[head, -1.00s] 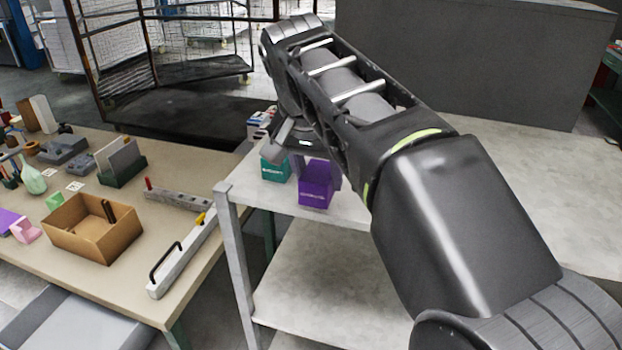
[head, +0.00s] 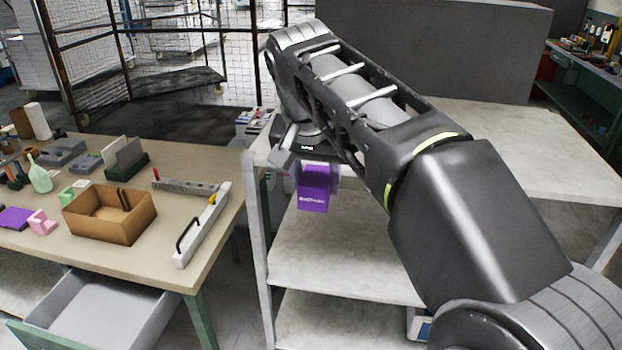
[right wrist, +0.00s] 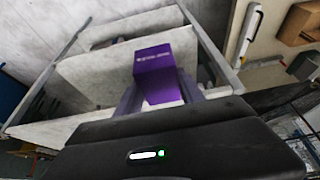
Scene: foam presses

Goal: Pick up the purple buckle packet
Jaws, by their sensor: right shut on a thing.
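The purple buckle packet (head: 314,187) is a small purple box with pale lettering. My right gripper (head: 318,172) is shut on it, seen in the head view in front of the grey shelf unit. In the right wrist view the packet (right wrist: 158,76) sits between the two fingers of the right gripper (right wrist: 158,92), with the shelf unit beyond it. My right arm hides part of the shelf top behind the packet. My left gripper is not in view.
The grey shelf unit (head: 345,245) has several levels. At left, a workbench (head: 190,235) carries a cardboard box (head: 110,228), a white bar with a black handle (head: 203,225) and small parts. An open drawer (head: 100,310) juts out below it. A wire cage stands behind.

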